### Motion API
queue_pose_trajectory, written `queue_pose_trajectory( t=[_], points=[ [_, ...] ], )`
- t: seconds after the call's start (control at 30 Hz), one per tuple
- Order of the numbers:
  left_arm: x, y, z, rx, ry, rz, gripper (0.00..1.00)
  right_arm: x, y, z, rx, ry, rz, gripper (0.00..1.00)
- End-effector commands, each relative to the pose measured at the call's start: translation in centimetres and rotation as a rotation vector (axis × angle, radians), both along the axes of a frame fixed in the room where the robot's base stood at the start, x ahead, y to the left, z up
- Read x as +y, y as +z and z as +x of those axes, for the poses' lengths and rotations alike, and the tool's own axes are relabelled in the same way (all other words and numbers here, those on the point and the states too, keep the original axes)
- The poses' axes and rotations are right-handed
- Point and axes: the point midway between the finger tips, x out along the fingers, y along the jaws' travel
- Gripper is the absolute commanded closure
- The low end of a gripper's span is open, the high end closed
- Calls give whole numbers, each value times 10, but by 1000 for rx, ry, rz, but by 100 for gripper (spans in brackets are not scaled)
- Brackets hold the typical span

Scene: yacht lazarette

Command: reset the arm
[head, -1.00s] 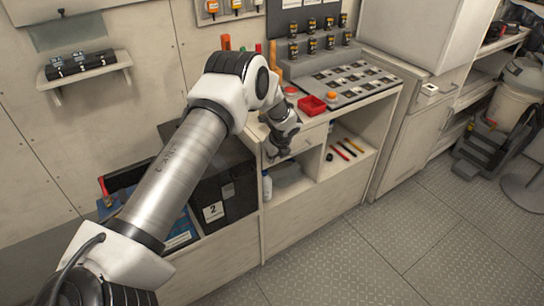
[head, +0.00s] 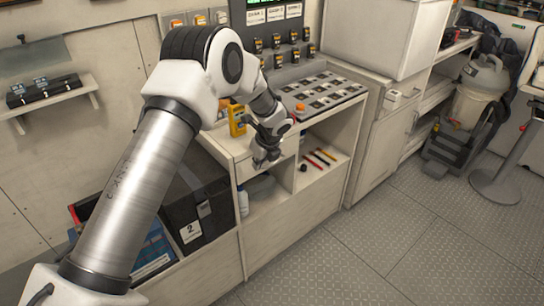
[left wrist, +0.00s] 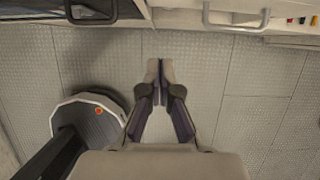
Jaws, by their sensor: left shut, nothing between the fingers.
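My left arm reaches in from the lower left of the head view, bent at the elbow. My left gripper (head: 262,163) points down in front of the workbench's drawer front. In the left wrist view the left gripper (left wrist: 160,68) has its fingertips together, with nothing between them, above the patterned floor (left wrist: 210,55). My right gripper is in neither view.
The workbench (head: 331,118) carries a slotted tray (head: 320,92) and a yellow meter (head: 237,120). Below are shelves and a black box (head: 205,212) marked 2. A cabinet (head: 375,135) stands right, then a canister (head: 480,85). The floor (head: 400,235) at front right is clear.

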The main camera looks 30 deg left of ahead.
Motion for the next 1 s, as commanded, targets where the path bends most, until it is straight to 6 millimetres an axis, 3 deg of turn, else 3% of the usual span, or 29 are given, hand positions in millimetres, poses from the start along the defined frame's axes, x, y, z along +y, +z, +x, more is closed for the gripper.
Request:
queue_pose_trajectory(
  t=[0.23,0.37,0.47,0.5,0.63,0.77,0.83,0.9,1.0],
  points=[
    [-1,-7,-4,15,-1,0,100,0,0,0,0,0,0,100],
    [-10,-57,-34,122,-18,5,100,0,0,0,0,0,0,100],
    [-29,-109,-94,263,-12,-34,100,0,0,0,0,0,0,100],
    [-41,-131,-123,308,7,-67,100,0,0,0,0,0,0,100],
    [-85,-186,-220,384,200,-186,100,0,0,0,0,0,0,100],
    [-130,-215,-328,377,609,-273,100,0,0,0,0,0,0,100],
    [-150,-214,-387,299,973,-277,100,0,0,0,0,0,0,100],
    [-155,-204,-412,139,1337,-265,100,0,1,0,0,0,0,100],
    [-148,-194,-406,-107,1707,-291,100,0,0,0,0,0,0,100]
  ],
)
